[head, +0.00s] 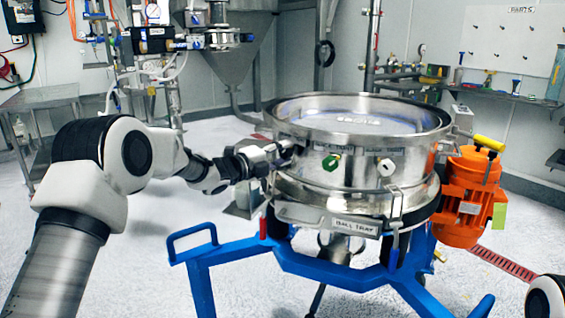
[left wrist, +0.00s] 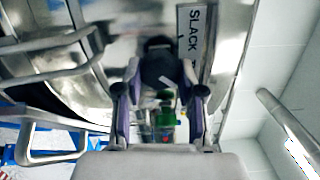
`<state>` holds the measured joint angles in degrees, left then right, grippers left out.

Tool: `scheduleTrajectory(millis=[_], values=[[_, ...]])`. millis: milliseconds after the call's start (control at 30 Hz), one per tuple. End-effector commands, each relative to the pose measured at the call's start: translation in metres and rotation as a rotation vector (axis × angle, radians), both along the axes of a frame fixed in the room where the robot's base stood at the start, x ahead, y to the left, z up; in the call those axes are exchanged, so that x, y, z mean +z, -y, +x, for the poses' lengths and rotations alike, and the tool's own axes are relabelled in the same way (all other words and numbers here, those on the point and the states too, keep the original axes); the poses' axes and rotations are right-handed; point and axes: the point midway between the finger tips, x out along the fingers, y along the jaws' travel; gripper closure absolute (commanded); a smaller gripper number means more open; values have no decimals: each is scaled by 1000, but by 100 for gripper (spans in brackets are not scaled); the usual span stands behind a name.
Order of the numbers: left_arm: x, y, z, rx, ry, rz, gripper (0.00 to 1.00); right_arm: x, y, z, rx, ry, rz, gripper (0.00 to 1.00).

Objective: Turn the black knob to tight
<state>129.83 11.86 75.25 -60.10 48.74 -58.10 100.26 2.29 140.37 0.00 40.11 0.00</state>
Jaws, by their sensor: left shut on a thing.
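The steel sifter (head: 350,185) has a round drum with an open top. My left gripper (head: 284,151) is at the left side of the drum wall, fingers pointing at it. In the left wrist view, the black knob (left wrist: 158,64) sits between the fingers of the left gripper (left wrist: 160,80), which is shut on it. A label reading SLACK (left wrist: 193,42) is on the steel beside the knob. The gripper largely hides the knob in the head view. I cannot read the knob's setting. My right gripper is not in view.
A green knob (head: 331,162) and a white knob (head: 386,167) are on the drum's front. A blue frame (head: 330,268) supports the sifter. An orange motor (head: 468,195) stands at its right. A steel table (head: 40,97) is at the far left.

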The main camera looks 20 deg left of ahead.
Motion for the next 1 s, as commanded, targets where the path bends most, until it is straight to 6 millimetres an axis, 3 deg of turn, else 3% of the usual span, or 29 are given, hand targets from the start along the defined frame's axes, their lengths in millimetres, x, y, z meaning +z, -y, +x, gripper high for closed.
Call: scheduleTrajectory(millis=[600,633,700,1000], values=[[-4,1,0,-3,20,45,96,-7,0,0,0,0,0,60],[-4,1,0,-3,20,45,55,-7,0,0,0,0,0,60],[-4,1,0,-2,21,45,36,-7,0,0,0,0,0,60],[-2,0,-1,-1,23,42,36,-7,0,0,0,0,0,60]])
